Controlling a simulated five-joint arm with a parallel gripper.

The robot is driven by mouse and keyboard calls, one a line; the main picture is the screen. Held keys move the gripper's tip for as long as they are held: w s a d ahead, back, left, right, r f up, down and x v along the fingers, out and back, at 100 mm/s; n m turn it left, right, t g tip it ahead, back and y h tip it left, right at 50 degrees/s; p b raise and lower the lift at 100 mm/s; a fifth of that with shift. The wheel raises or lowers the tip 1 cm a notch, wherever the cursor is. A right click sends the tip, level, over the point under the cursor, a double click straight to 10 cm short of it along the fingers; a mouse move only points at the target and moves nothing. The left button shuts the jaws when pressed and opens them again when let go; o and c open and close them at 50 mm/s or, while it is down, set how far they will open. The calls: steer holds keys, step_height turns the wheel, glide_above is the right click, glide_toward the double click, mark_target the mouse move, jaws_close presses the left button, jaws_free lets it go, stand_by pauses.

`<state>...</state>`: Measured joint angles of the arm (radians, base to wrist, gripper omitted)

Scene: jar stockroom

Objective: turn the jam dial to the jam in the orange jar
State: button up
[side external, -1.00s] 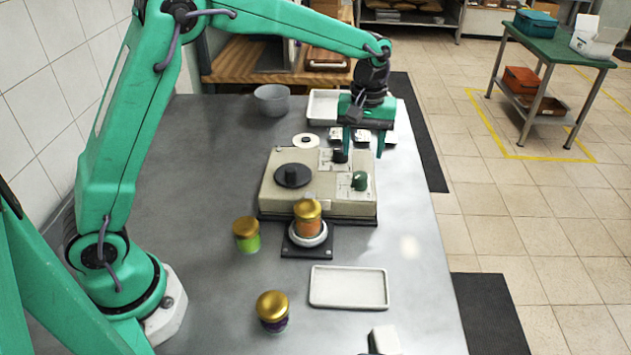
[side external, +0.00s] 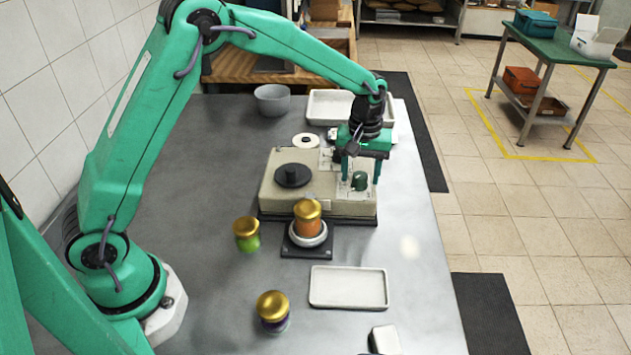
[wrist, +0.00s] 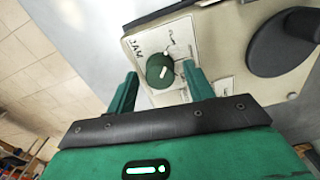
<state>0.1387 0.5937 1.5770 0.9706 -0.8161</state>
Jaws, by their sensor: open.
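The jam dial is a dark green knob (wrist: 160,70) with a white pointer mark, on a white plate lettered "JAM" on the beige machine (side external: 276,192). It also shows in the side external view (side external: 359,181). My gripper (side external: 361,182) points down over this dial. In the wrist view its two fingers (wrist: 163,88) are apart, with the dial between and just beyond the tips; I cannot tell if they touch it. The orange jar (side external: 307,220) with a gold lid stands upright on a round white seat on a black base in front of the machine.
A green jar (side external: 247,240) and a purple jar (side external: 273,318), both gold-lidded, stand left of an empty white tray (side external: 348,305). A black round knob (side external: 292,176) sits on the machine's left. A grey bowl (side external: 272,103) and another white tray (side external: 330,95) are at the back.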

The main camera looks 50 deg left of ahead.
steer(key=shift+f, duration=0.3)
steer(key=c, duration=1)
steer(key=shift+o, duration=0.2)
steer(key=shift+m, duration=0.4)
steer(key=m, duration=0.9)
